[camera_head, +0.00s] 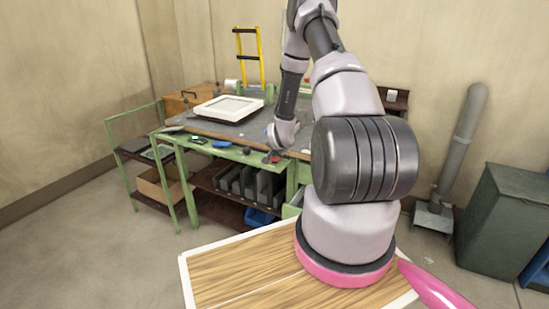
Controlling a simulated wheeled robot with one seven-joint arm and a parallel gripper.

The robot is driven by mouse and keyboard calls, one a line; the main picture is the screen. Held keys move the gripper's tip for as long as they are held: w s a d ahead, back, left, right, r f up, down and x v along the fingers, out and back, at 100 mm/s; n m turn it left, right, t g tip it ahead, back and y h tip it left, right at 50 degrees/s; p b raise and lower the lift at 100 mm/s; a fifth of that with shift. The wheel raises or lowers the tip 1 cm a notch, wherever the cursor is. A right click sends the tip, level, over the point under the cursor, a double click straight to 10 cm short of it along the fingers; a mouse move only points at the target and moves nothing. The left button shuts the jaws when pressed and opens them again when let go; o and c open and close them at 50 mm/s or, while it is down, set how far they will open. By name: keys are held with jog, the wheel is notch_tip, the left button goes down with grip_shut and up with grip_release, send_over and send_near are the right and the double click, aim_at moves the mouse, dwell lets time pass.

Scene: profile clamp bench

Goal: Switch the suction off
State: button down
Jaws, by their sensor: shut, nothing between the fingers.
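A small red item (275,159), which looks like a red button, is on the front edge of the green bench (215,150). My arm reaches over the bench, and my gripper (272,153) points down right at this red item. Its fingers are small and dark here and look shut, with nothing held. I cannot tell whether they touch the red item. A small green-lit item (195,138) sits farther left on the same front edge.
A white frame (228,108) lies on the dark bench top. A blue item (221,144) and a dark knob lie along the front edge. Grey bins (250,185) stand on the shelf below. A green cart (150,165) stands at left, a dark green cabinet (505,215) at right.

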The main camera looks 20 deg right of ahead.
aim_at(274, 159)
jog(key=shift+r, duration=0.6)
jog(key=shift+r, duration=2.95)
jog(key=shift+r, duration=0.1)
